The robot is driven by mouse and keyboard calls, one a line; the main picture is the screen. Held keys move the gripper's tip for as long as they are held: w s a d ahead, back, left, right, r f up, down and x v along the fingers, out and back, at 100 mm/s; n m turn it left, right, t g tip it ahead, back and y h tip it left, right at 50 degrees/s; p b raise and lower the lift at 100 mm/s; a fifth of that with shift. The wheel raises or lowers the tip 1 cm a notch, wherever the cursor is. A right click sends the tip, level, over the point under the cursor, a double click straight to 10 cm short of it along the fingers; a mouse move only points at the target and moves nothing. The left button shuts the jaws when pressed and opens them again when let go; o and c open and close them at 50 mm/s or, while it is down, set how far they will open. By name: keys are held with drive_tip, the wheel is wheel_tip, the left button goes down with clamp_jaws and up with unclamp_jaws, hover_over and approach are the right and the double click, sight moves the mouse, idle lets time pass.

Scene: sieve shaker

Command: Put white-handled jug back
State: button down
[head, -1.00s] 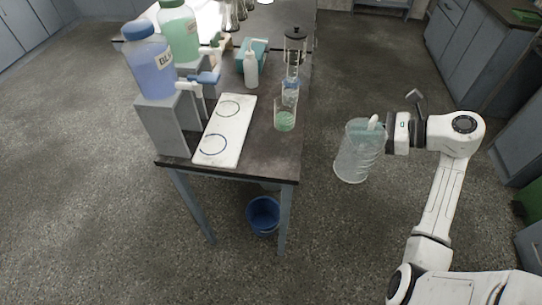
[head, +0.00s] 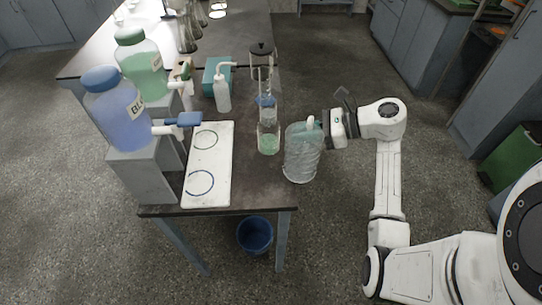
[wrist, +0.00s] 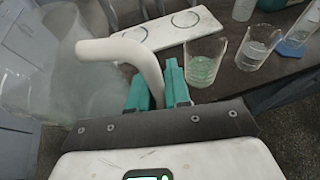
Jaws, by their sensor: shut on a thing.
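The white-handled jug (head: 301,160) is clear and upright, at the right edge of the bench in the head view. Its white handle (wrist: 130,52) shows close up in the wrist view, with the blurred clear body (wrist: 65,75) to the left. My gripper (wrist: 158,92) has its teal fingers shut on the handle. In the head view my gripper (head: 322,127) is right of the jug. I cannot tell whether the jug's base is over the bench top or just beyond its edge.
A beaker with green liquid (head: 268,144) stands just left of the jug. A blue-based cylinder (head: 267,103), a wash bottle (head: 222,94) and a French press (head: 262,62) stand behind. Blue (head: 117,120) and green (head: 142,68) dispensers line the left. A blue bucket (head: 255,235) is below.

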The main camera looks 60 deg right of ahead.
drive_tip(key=w+a+f, duration=0.1)
drive_tip(key=w+f, duration=0.1)
drive_tip(key=w+a+f, duration=0.1)
drive_tip(key=w+f, duration=0.1)
drive_tip(key=w+a+f+p, duration=0.1)
drive_tip(key=w+f, duration=0.1)
drive_tip(key=shift+w+a+f, duration=0.15)
drive_tip(key=shift+a+f, duration=0.1)
drive_tip(key=shift+f, duration=0.1)
drive_tip(key=shift+w+f+p, duration=0.15)
drive_tip(key=shift+f+p, duration=0.35)
drive_tip(key=shift+f, duration=1.2)
drive_tip(key=shift+f, duration=0.1)
drive_tip(key=c, duration=1.1)
unclamp_jaws()
drive_tip(key=shift+a, duration=0.1)
drive_tip(key=shift+s+d, duration=0.2)
drive_tip(key=shift+s, duration=0.1)
drive_tip(key=b+v, duration=0.1)
drive_tip(key=v, duration=0.4)
drive_tip(key=b+v, duration=0.1)
drive_tip(key=v, duration=0.5)
drive_tip(key=shift+s+r+b, duration=0.15)
drive_tip(key=shift+r+b, duration=0.2)
